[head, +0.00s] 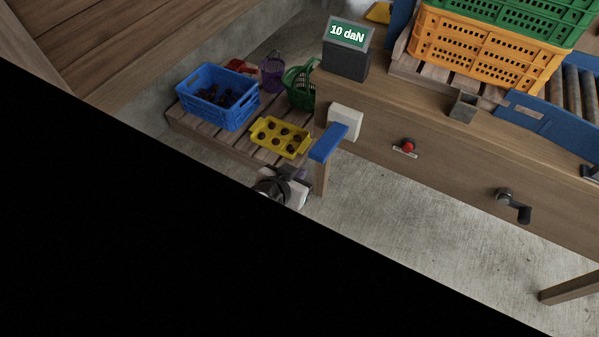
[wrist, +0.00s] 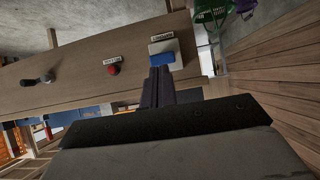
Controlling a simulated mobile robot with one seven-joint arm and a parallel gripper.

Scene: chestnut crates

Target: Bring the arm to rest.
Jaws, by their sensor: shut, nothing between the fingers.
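My gripper (wrist: 160,72) shows in the wrist view with its two dark fingers together and nothing between them. It points toward the front of the wooden bench (wrist: 85,75). The fingertips appear just below the blue pad (wrist: 164,57) on a white box in that picture; I cannot tell whether they touch it. In the head view, the blue pad (head: 328,142) stands out from the bench's left end. Part of my arm (head: 272,188) shows below it, at the edge of a large black area that hides the lower left.
A pallet (head: 190,125) at the left holds a blue crate (head: 235,112), a yellow tray (head: 262,146) and baskets. The bench front carries a red button (head: 408,146) and a crank (head: 512,205). A display (head: 346,60) reads "10 daN". Concrete floor is clear below the bench.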

